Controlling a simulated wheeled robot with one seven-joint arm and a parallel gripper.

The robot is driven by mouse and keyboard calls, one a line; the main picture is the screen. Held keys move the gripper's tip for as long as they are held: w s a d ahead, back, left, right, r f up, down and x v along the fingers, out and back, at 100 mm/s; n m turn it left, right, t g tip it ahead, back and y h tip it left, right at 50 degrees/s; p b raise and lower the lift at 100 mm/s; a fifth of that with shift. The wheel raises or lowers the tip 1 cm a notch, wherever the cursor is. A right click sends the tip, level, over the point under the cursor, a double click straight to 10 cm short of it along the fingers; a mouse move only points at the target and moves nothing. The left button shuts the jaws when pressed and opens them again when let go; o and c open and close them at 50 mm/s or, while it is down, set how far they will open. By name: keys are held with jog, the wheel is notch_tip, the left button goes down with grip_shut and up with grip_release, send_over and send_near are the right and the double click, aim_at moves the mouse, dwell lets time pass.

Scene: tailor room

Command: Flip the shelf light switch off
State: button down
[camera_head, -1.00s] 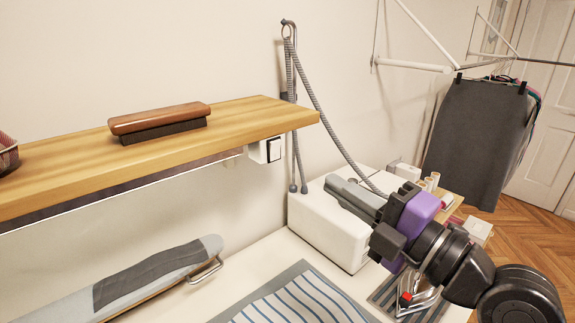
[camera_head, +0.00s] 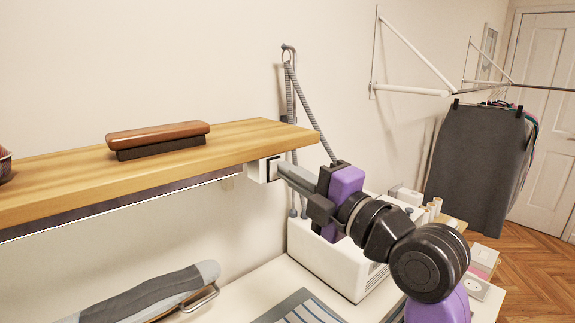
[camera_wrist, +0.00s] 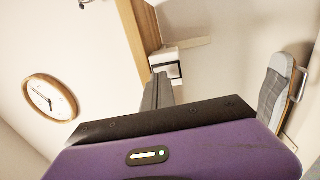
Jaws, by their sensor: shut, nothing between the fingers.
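The shelf light switch is a small white box (camera_head: 255,172) with a dark-framed rocker face, at the right end of the wooden shelf (camera_head: 235,140), just below its underside. In the wrist view the switch (camera_wrist: 173,70) shows just beyond my fingertips. My gripper (camera_head: 282,170) is shut and empty, its fingers pointing left at the switch face. The fingertips cover part of the rocker in the head view; I cannot tell whether they touch it or which way it is tipped. A thin pale strip (camera_head: 125,206) runs beneath the shelf; whether it is lit is unclear.
A brown brush (camera_head: 158,138) lies on the shelf. A grey hose (camera_head: 312,110) hangs on the wall behind my gripper. Below stand a white steam unit (camera_head: 345,268) and a padded grey board (camera_head: 150,292). A wall clock (camera_wrist: 50,97) shows in the wrist view.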

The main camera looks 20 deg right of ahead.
jog(key=shift+w+a, duration=0.2)
jog(key=shift+w, duration=0.3)
jog(key=shift+w, duration=0.1)
jog(key=shift+r, duration=0.15)
